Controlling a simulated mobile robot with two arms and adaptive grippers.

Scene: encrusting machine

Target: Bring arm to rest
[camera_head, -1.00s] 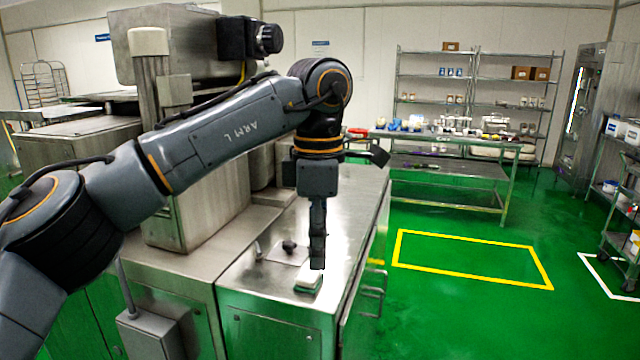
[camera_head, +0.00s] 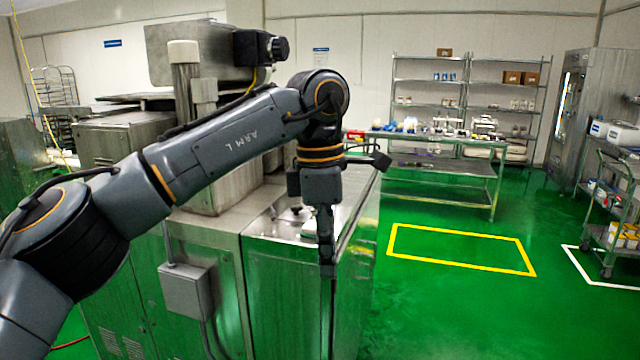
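My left arm (camera_head: 220,130) comes in from the left and bends down at its wrist. My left gripper (camera_head: 327,268) points straight down in front of the near edge of the steel machine cabinet (camera_head: 290,290). Its fingers are seen edge-on, so I cannot tell whether they are open or shut. I see no object in it. My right gripper is not in view.
The encrusting machine (camera_head: 200,60) stands behind my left arm. A grey box (camera_head: 186,290) is fixed to its front. A steel table (camera_head: 440,165) with parts, shelves (camera_head: 470,85) and a cart (camera_head: 618,200) stand farther off. The green floor around the yellow outline (camera_head: 460,250) is clear.

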